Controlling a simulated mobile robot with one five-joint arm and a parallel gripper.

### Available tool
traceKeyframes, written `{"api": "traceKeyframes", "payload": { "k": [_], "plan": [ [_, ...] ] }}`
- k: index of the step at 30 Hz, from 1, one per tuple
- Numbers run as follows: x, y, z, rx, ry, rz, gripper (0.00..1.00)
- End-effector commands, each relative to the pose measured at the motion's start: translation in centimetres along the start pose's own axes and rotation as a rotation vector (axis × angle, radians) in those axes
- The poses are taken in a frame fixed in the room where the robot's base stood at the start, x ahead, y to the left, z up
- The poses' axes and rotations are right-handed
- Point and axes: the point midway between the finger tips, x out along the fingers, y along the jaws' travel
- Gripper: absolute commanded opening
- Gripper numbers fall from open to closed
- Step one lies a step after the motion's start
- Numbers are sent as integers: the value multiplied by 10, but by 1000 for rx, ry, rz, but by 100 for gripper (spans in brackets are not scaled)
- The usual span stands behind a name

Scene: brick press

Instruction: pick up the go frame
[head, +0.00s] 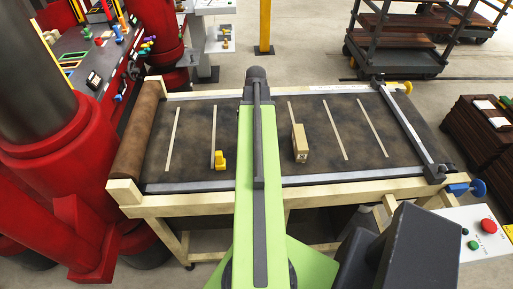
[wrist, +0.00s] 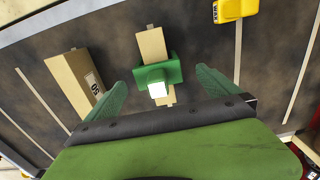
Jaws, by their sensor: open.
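A small green piece with a white face (wrist: 157,72), which I take to be the go frame, lies on the dark belt in the wrist view. A tan bar shows above and below it; I cannot tell whether the piece is around the bar or on top of it. My gripper (wrist: 160,78) is open, with one green finger on each side of the piece and gaps between. In the head view my arm hides this piece and my gripper.
A yellow piece (head: 219,161) is to the left. Pale rails edge the belt. A red press (head: 60,190) stands left, a control box (head: 480,230) right.

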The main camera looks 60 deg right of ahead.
Motion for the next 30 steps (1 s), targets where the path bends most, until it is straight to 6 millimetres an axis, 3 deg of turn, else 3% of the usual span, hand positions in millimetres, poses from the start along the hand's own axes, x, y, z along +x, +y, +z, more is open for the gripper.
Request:
{"api": "traceKeyframes", "payload": {
  "k": [1, 8, 17, 24, 30],
  "plan": [
    [11, 0, 0, 0, 0, 0, 100],
    [14, 0, -1, -1, 0, 0, 100],
    [61, 3, -6, -1, 0, 0, 100],
    [59, 3, -6, -2, 0, 0, 100],
    [59, 3, -6, -2, 0, 0, 76]
  ]
}}
